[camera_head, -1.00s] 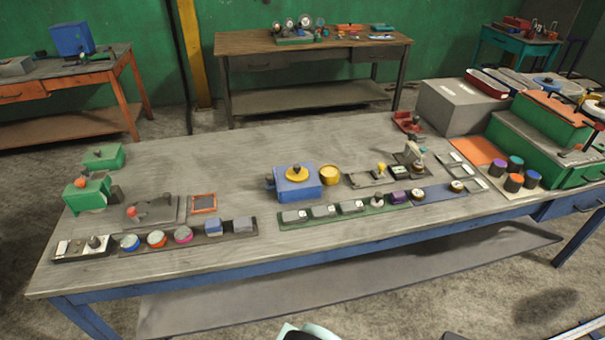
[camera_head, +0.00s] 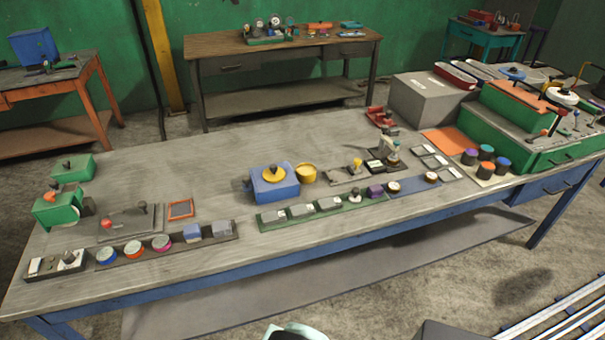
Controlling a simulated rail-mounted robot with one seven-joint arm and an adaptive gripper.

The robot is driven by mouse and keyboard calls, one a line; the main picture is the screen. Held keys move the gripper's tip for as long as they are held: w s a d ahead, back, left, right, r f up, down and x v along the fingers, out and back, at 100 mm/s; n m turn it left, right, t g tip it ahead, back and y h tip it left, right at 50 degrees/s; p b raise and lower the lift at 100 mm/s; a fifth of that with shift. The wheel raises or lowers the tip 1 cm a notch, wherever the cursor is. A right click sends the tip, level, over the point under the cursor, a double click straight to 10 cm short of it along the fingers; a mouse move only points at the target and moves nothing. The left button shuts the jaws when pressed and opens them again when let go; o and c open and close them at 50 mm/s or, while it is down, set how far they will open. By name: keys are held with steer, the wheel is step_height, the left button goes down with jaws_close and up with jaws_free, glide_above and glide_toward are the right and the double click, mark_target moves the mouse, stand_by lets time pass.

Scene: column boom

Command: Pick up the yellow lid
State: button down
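The yellow lid (camera_head: 274,175) is a round yellow disc with a dark knob on top. It sits on a blue box (camera_head: 272,190) near the middle of the long grey workbench (camera_head: 200,171). A short yellow round container (camera_head: 306,174) stands just right of the blue box, apart from the lid. My gripper is not in view. Only a pale rounded part of my own body shows at the bottom edge, far from the lid.
In front of the blue box lies a green strip with several small parts (camera_head: 272,219). Green boxes (camera_head: 72,168) stand at the left end. A grey box (camera_head: 432,98) and green cases (camera_head: 515,105) fill the right end. Bare bench top lies behind the lid.

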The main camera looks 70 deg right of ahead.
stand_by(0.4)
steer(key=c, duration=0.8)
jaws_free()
